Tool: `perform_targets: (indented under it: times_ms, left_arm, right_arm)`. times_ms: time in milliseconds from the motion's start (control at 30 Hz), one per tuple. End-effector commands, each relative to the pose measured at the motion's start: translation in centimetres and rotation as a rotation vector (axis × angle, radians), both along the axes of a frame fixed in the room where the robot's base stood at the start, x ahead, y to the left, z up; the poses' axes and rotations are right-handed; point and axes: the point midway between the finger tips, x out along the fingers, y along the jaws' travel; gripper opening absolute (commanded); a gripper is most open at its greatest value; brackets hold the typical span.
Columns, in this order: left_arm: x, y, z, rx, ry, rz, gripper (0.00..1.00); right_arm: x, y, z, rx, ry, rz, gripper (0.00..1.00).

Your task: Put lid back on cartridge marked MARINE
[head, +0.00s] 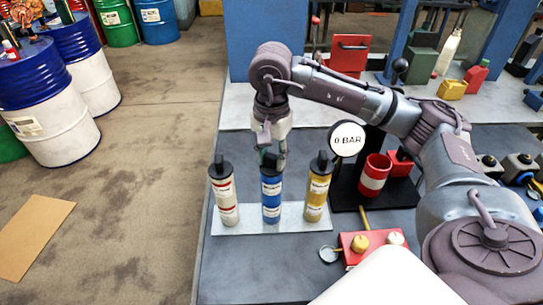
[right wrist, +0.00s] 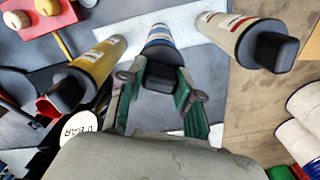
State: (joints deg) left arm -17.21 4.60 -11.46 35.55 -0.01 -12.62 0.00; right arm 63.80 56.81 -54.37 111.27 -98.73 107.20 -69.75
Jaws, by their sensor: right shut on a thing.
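Three cartridges stand upright in a row on a pale plate (head: 241,226): a white and red one (head: 224,196), a blue one (head: 271,200) in the middle and a yellow one (head: 316,198). The labels are too small to read. The outer two wear black lids. My right gripper (head: 271,160) is above the blue cartridge, shut on a black lid (right wrist: 163,77). The lid is in line with the blue cartridge's top and appears to meet it; I cannot tell whether it is fully seated. My left gripper is not in view.
A round gauge sign reading 0 BAR (head: 347,139) and a red and white cup (head: 374,177) on a black stand are right of the cartridges. A red box with knobs (head: 368,245) is in front. The table left of the plate is narrow; oil drums (head: 50,108) stand beyond on the floor.

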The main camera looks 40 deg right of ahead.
Motion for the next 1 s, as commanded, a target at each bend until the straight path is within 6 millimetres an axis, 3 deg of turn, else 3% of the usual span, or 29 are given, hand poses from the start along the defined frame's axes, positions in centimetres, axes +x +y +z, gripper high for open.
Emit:
perform_targets:
  times_ms: [467, 500, 633, 867, 1000]
  left_arm:
    - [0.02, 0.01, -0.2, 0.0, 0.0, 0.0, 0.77]
    - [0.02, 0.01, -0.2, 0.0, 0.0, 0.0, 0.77]
    - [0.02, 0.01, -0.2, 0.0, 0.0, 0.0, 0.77]
    - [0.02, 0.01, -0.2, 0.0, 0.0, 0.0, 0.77]
    - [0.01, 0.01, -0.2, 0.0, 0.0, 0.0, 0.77]
  right_arm:
    - [0.01, 0.0, 0.01, 0.0, 0.0, 0.0, 0.2]
    - [0.01, 0.0, 0.0, 0.0, 0.0, 0.0, 0.39]
    - [0.01, 0.0, 0.0, 0.0, 0.0, 0.0, 0.61]
    - [0.01, 0.0, 0.0, 0.0, 0.0, 0.0, 0.63]
    - [0.0, -0.01, -0.01, 0.0, 0.0, 0.0, 0.85]
